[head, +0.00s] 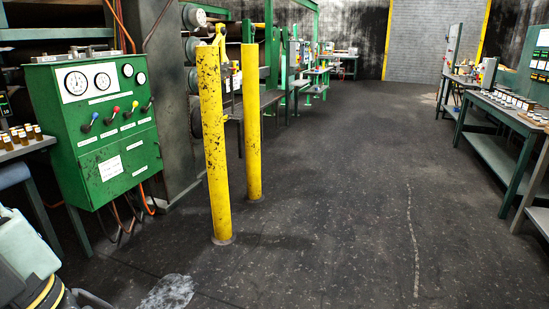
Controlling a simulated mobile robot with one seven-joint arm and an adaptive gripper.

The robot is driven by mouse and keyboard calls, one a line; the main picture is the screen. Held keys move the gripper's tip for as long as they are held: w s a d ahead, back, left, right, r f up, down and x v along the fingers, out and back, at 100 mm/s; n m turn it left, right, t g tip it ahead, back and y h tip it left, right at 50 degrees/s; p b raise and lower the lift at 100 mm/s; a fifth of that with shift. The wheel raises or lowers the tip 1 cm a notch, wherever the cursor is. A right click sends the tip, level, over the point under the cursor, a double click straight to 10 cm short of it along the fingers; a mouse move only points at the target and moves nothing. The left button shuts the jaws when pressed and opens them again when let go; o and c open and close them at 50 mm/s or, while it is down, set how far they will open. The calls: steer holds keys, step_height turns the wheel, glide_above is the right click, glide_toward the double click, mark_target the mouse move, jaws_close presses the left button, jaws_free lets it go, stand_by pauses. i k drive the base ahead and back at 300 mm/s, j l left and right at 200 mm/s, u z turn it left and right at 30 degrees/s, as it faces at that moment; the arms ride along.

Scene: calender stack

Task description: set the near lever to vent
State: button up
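A green control cabinet (95,130) stands at the left with a row of several small levers on its front. The leftmost and closest lever has a bluish knob (93,117). All appear tilted up and to the right. Labels by the levers are too small to read, so I cannot tell which position is vent. My gripper is not in view.
Two scuffed yellow posts (213,150) stand right of the cabinet. Hoses (147,200) hang beneath it. A side table with small jars (20,138) is at the left edge. Workbenches (500,120) line the right. The dark floor (330,200) between is clear.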

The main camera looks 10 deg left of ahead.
mark_target(94, 116)
steer(key=i+j+u, duration=0.1)
steer(key=i+u, duration=0.3)
steer(key=i, duration=0.25)
steer(key=i+l+u, duration=0.15)
steer(key=i+u, duration=0.3)
steer(key=i, duration=0.15)
steer(key=i+u, duration=0.25)
steer(key=i, duration=2.1)
steer(key=z, duration=0.05)
